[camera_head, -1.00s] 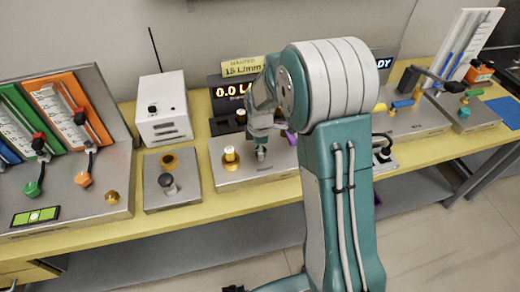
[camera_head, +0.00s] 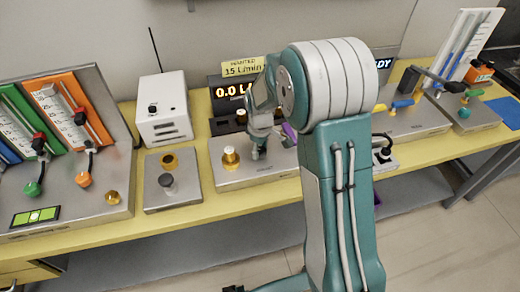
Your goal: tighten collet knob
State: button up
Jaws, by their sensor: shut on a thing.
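My gripper (camera_head: 259,148) points down over the right part of a grey metal plate (camera_head: 225,179) at the middle of the bench. It is shut on a small part at the plate's surface, which I take to be the collet knob; the fingers hide it almost entirely. A brass fitting with a pale top (camera_head: 231,157) stands upright on the same plate, just left of my gripper and apart from it. A purple part (camera_head: 289,132) shows just right of my gripper, partly hidden by my arm.
A display (camera_head: 233,91) reading 0.0 stands behind the plate, under a yellow 15 L/min label (camera_head: 242,67).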

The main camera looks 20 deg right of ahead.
jog(key=m, duration=0.7)
jog(key=shift+f, duration=0.1)
jog(key=m, duration=0.6)
jog(key=shift+d+m, duration=0.1)
jog(key=shift+m, duration=0.3)
jog(key=m, duration=0.7)
jog(key=shift+s, duration=0.1)
jog(key=m, duration=0.6)
jog(key=shift+m, duration=0.3)
jog(key=o, duration=1.2)
jog(key=shift+c, duration=0.2)
